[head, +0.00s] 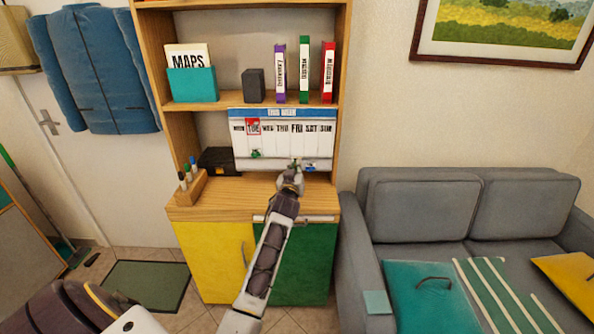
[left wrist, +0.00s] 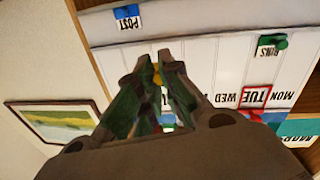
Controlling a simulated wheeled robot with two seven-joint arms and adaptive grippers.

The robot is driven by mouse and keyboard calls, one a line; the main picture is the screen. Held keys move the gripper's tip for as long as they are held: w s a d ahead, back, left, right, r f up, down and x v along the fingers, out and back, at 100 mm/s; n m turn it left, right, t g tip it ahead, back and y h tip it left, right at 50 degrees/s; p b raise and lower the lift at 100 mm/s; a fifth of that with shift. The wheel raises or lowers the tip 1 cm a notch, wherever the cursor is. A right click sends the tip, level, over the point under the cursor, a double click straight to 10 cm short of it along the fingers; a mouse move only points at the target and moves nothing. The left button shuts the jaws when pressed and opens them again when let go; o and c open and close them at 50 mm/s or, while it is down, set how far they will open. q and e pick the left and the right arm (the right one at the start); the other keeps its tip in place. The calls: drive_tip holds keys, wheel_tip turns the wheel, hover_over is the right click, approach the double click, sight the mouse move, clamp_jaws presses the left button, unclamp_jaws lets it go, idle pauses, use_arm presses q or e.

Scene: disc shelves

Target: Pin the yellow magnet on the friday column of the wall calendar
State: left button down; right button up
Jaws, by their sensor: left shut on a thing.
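The wall calendar (head: 280,142) stands upright in the shelf's middle bay, with a blue header and a row of day names. The FRI label (head: 297,128) is right of its middle. My left gripper (head: 293,165) is in front of the lower part of the calendar, around the FRI and SAT columns. In the left wrist view the gripper (left wrist: 160,64) is shut on the yellow magnet (left wrist: 157,76), which shows between the fingertips. The calendar shows upside down there (left wrist: 200,66); I cannot tell whether the magnet touches it. My right gripper is not in view.
A green magnet (left wrist: 281,41) holds a BINS card on the calendar. A POST card (left wrist: 127,15) also shows. A pen holder (head: 190,187) and a black box (head: 218,160) stand left of the calendar. Binders (head: 304,70) stand above. A grey sofa (head: 420,205) is at right.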

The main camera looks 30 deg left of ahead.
use_arm(q)
drive_tip(key=shift+w+r, duration=0.2)
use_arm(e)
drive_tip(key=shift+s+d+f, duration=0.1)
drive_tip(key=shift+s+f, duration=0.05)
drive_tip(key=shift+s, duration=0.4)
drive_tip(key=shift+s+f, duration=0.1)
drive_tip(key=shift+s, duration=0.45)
use_arm(q)
drive_tip(key=shift+w+a+f, duration=0.1)
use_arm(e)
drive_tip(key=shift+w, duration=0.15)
